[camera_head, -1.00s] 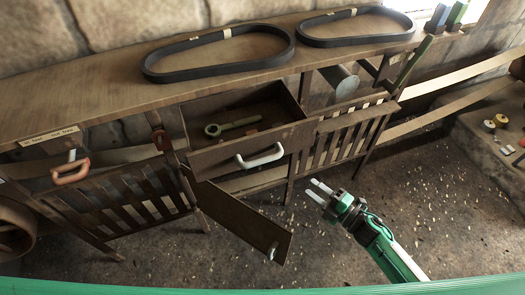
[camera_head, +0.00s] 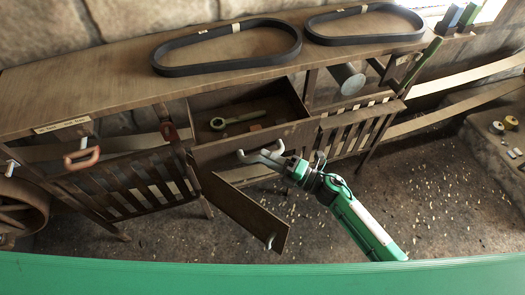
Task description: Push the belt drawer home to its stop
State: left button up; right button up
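The belt drawer (camera_head: 210,153) is a brown wooden drawer pulled out below the bench top, with its inside showing. My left gripper is not in view.
Two black belts (camera_head: 160,69) (camera_head: 312,36) lie on the bench top (camera_head: 110,95). A cabinet door (camera_head: 240,212) hangs open below the drawer. Slatted panels (camera_head: 125,192) flank it. An orange handle (camera_head: 82,158) is at left.

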jog(key=shift+x, duration=1.1)
grip_shut()
jog(key=shift+w+f, duration=0.1)
